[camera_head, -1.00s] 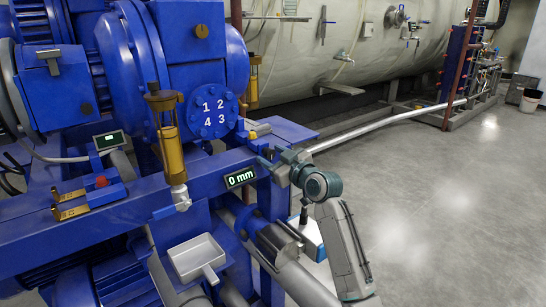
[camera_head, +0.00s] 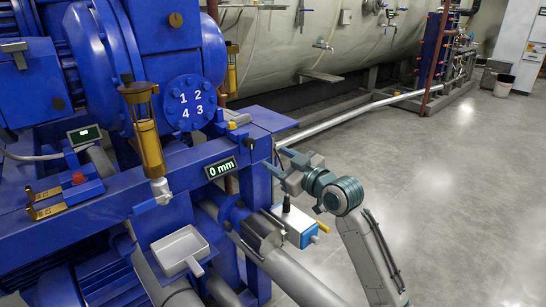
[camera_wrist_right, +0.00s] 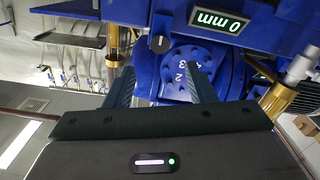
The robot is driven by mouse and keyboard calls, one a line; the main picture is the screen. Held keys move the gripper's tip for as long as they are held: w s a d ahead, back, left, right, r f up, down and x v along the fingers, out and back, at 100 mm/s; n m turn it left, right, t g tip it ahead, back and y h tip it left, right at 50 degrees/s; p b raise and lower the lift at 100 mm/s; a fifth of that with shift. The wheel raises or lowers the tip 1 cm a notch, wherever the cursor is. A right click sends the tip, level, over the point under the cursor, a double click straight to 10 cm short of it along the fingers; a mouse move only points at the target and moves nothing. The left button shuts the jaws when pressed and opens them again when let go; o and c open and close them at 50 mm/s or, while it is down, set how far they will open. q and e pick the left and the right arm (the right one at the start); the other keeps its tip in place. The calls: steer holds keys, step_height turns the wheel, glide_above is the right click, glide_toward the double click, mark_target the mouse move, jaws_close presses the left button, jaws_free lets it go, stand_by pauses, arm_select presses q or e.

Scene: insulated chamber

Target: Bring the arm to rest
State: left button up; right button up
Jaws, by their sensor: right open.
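My right arm (camera_head: 370,255) comes in from the lower right of the head view. Its gripper (camera_head: 272,159) points left, close to the right end of the blue machine beam (camera_head: 255,120). The jaws are open and I see nothing between them. In the right wrist view the two dark fingers (camera_wrist_right: 163,85) stand apart, with the blue numbered flange (camera_wrist_right: 182,75) beyond them. Whether a fingertip touches the beam I cannot tell. My left gripper is not in view.
A blue and white box (camera_head: 296,228) with a yellow knob sits below my right gripper. A "0 mm" display (camera_head: 221,168), a brass sight glass (camera_head: 146,130) and a pale tray (camera_head: 180,250) are on the machine. Grey floor (camera_head: 460,190) is clear to the right.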

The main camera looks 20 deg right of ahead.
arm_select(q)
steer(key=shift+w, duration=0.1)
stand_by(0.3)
